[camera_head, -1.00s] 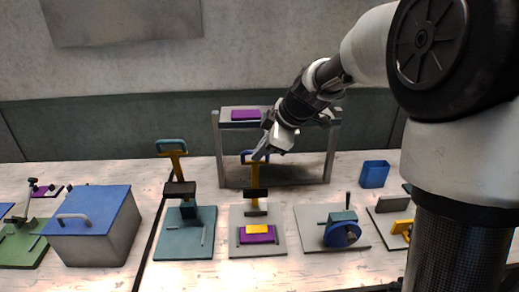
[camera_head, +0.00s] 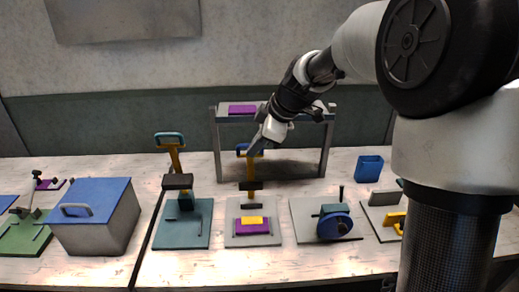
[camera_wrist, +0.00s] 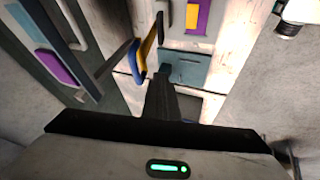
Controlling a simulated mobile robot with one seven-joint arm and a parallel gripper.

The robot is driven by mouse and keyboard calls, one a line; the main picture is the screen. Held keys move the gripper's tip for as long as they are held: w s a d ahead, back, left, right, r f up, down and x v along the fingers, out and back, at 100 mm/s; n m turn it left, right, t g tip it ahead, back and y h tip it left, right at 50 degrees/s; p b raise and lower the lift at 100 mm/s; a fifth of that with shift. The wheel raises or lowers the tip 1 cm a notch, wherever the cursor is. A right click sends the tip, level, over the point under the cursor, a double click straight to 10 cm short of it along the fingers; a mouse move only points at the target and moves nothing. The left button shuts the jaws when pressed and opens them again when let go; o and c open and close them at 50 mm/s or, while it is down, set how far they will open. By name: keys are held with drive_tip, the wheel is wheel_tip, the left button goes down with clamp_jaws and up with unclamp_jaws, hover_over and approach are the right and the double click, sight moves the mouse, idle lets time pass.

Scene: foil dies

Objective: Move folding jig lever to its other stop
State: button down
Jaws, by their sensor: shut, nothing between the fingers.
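A station with a grey base plate (camera_head: 236,239) carries an upright yellow lever (camera_head: 251,172) with a blue handle (camera_head: 240,148) at its top. I take this for the folding jig, but no label shows. A yellow block (camera_head: 252,220) lies over a purple sheet (camera_head: 250,228) on the plate. My gripper (camera_head: 250,154) is shut and empty, with its fingertips close beside the handle. In the wrist view my shut fingers (camera_wrist: 162,74) are just right of the blue handle (camera_wrist: 138,62) and yellow lever (camera_wrist: 150,38). Whether they touch cannot be told.
A teal station (camera_head: 182,238) with a similar yellow lever stands left. A blue-wheeled station (camera_head: 334,226) stands right. A grey frame (camera_head: 328,150) with a purple sheet on top is behind. A blue-lidded box (camera_head: 90,203) is at left, a blue bin (camera_head: 368,168) at back right.

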drive_tip(key=s+v, duration=0.1)
drive_tip(key=v, duration=0.9)
drive_tip(key=shift+f+b, duration=0.15)
drive_tip(key=shift+b, duration=0.3)
drive_tip(key=shift+s, duration=0.25)
